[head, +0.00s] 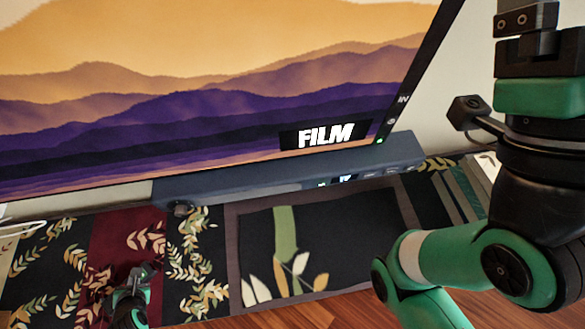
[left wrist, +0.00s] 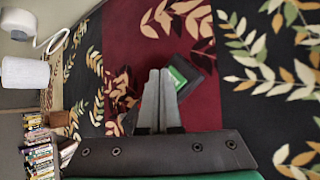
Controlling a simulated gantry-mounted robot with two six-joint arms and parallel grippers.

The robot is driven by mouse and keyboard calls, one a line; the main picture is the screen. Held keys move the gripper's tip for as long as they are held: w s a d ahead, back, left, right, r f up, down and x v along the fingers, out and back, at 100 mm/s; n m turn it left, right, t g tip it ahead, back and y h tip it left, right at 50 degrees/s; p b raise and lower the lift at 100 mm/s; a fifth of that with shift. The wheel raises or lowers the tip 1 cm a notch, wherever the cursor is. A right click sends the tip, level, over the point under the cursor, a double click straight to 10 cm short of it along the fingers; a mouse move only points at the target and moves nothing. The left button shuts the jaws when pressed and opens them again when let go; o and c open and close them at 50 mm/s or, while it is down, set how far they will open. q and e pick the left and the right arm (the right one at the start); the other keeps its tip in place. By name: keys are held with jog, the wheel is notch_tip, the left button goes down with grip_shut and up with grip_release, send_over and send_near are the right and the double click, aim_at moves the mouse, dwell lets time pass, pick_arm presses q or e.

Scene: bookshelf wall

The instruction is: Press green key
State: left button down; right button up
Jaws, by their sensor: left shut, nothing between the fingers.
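In the left wrist view a small dark device with a green face (left wrist: 180,76) shows just beyond my left gripper (left wrist: 159,72). It lies over the dark red band of the patterned textile, and a finger hides part of it. I cannot tell whether the fingertips touch it. The left gripper's fingers are together with nothing between them. In the head view the left gripper (head: 138,279) is at the lower left, in front of the dark red band. The device is too small there to make out clearly. My right arm enters at the right, but its gripper is out of frame.
A large screen (head: 180,110) shows purple hills and a "FILM" label, with a small green light (head: 379,140) at its corner. A dark bar (head: 240,184) runs below it. Books (left wrist: 38,150) and a white roll (left wrist: 25,72) stand at the left in the wrist view.

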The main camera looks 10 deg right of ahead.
pick_arm(q)
jog(key=shift+f, duration=0.4)
jog(key=shift+f+b, duration=0.25)
jog(key=shift+b, duration=0.15)
jog(key=shift+r, duration=0.15)
jog(key=shift+r+p, duration=0.6)
jog(key=shift+p, duration=0.1)
notch_tip(320, 180, up, 6)
jog(key=p, duration=0.5)
jog(key=shift+p, duration=0.35)
dwell(0.5)
